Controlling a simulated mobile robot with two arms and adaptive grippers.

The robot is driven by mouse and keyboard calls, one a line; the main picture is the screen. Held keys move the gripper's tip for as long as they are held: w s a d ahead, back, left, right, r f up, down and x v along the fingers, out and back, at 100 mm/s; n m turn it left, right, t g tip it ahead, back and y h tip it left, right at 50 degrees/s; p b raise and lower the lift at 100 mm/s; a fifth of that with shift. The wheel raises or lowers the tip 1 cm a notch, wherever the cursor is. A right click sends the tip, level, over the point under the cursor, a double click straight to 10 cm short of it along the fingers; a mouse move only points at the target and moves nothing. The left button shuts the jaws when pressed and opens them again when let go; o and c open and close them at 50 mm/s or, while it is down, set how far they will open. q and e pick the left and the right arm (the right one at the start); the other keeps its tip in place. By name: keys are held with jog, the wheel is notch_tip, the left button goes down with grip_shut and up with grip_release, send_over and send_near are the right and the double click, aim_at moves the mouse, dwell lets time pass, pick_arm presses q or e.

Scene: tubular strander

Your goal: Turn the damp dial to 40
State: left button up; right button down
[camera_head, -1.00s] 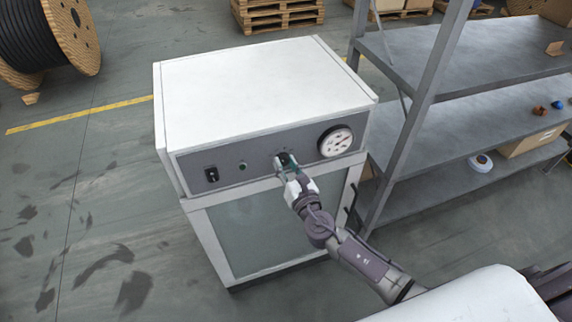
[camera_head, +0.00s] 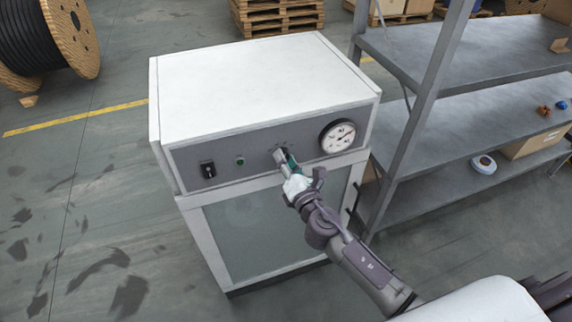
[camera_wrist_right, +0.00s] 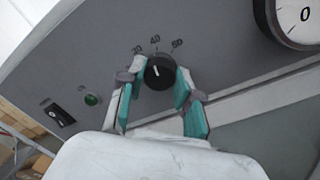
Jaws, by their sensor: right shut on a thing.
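The damp dial is a round black knob (camera_wrist_right: 160,72) with a small white mark, on the grey panel of a white cabinet (camera_head: 262,85). The exact value at the mark is hard to tell. My right gripper (camera_wrist_right: 160,88) has its teal-padded fingers on both sides of the knob, shut on it. In the head view the right gripper (camera_head: 286,163) hides most of the knob. My left gripper is not in view.
On the same panel are a round gauge (camera_head: 339,136), a green button (camera_head: 240,161) and a black switch (camera_head: 208,169). A grey metal shelf (camera_head: 440,140) stands close to the cabinet's right.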

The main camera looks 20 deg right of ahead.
jog(key=shift+f+m+b, duration=0.1)
jog(key=shift+m+b, duration=0.2)
jog(key=shift+m, duration=0.4)
jog(key=c, duration=0.8)
grip_release()
jog(key=shift+s, duration=0.1)
jog(key=s, duration=0.8)
jog(key=s+d, duration=0.1)
jog(key=s, duration=0.2)
jog(key=shift+s+f, duration=0.1)
jog(key=shift+s, duration=0.3)
jog(key=shift+f, duration=0.1)
